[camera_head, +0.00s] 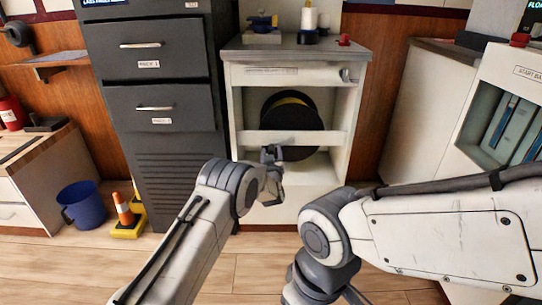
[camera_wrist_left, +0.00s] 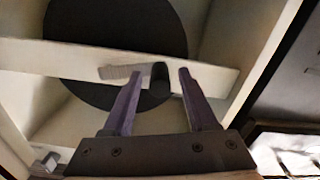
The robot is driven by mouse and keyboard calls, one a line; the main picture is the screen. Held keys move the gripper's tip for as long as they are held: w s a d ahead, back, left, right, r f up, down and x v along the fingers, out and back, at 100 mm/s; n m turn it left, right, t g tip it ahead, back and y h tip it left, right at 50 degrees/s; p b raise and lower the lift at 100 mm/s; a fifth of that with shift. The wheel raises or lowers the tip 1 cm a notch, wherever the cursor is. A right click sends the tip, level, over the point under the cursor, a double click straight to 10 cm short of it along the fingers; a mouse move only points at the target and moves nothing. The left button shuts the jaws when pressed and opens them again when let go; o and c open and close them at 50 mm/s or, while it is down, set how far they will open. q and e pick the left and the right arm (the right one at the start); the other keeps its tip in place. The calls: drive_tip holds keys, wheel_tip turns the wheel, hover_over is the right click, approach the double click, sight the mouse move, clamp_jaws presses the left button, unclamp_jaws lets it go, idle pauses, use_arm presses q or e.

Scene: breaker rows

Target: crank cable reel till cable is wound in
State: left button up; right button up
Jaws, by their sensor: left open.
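The cable reel (camera_head: 289,115) is a large black disc inside an open white cabinet, behind a white crossbar (camera_head: 320,138). A bit of yellow cable (camera_head: 290,99) shows at its upper edge; how much is wound cannot be told. In the left wrist view, a grey crank arm (camera_wrist_left: 120,71) lies across the crossbar and ends in a black crank handle (camera_wrist_left: 158,77). My left gripper (camera_head: 272,155) is at the crossbar, open, its fingers on either side of the handle. Contact cannot be told. My right arm crosses the lower right; its gripper is not visible.
A dark drawer cabinet (camera_head: 165,84) stands left of the reel cabinet. A blue bucket (camera_head: 83,207) and an orange cone (camera_head: 123,209) stand on the floor at left. A white shelf unit with binders (camera_head: 513,126) is at right. Small items sit on the reel cabinet's top.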

use_arm(q)
drive_tip(key=shift+w, duration=0.2)
clamp_jaws()
idle(1.4)
